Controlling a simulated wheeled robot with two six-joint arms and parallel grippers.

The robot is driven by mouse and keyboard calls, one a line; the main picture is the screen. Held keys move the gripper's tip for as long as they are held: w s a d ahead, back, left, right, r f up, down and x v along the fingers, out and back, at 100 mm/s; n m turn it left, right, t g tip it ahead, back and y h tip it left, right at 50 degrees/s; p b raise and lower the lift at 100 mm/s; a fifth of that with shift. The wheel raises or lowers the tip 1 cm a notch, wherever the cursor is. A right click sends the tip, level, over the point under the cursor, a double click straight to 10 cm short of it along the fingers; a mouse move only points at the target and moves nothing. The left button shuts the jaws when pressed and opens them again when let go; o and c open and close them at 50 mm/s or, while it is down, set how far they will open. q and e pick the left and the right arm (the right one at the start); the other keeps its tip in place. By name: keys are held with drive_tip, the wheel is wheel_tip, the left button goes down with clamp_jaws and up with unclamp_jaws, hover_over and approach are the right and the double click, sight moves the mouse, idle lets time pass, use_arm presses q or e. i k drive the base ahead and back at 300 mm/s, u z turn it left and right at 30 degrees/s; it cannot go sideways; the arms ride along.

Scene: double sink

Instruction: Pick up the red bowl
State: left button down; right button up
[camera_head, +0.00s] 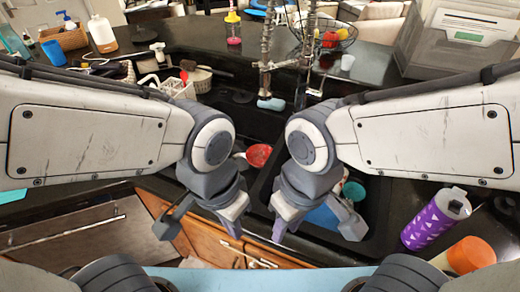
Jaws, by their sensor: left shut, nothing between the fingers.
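A red bowl (259,155) shows in the head view inside the dark sink, in the gap between my two arms. Only part of it is visible, and I cannot tell fully how it rests. My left gripper (234,214) hangs nearer to me than the bowl, over the front counter edge and wooden cabinet, shut and empty. My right gripper (284,218) hangs just to its right, near the front sink edge. It looks shut and empty. Neither gripper touches the bowl.
A blue item (323,216) lies in the right basin, partly behind my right gripper. A purple bottle (436,218) and an orange-lidded container (470,255) stand at the right. The faucet (267,60) rises behind the sink. A white rack (177,87) stands at the back left.

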sight(257, 155)
drive_tip(key=k, duration=0.45)
drive_tip(key=u, duration=1.5)
drive_tip(key=i, duration=1.2)
drive_tip(key=z, duration=2)
